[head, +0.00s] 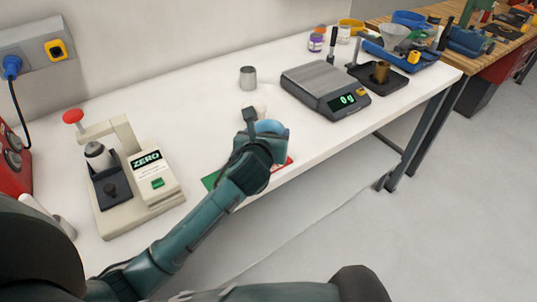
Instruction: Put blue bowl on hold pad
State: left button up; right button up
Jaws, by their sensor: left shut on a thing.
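My left gripper (258,132) is over the front part of the white table, shut on the blue bowl (272,127). The gripper and wrist hide much of the bowl. A flat green patch (210,181) and a flat red patch (284,164) show on the table near its front edge, on either side of my left forearm. I cannot tell which of them is the hold pad; the arm hides the area between them. My right gripper is not in view.
A grey scale reading 0 g (325,85) stands right of the gripper, with a dark tray (378,76) beyond. A metal cup (248,77) stands behind the gripper. A device marked ZERO (152,174) is at left. The white table (190,110) is clear between the device and the cup.

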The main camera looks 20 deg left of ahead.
pick_arm(q)
notch_tip(320, 180, down, 2)
jog(key=shift+f+b, duration=0.35)
jog(key=shift+f, duration=1.5)
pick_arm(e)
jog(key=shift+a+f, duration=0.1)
pick_arm(q)
jog(key=shift+f, duration=0.15)
jog(key=o, duration=0.9)
jog(key=shift+o, duration=1.1)
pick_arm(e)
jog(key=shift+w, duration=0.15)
pick_arm(q)
jog(key=shift+r, duration=0.2)
jog(key=v, duration=1.2)
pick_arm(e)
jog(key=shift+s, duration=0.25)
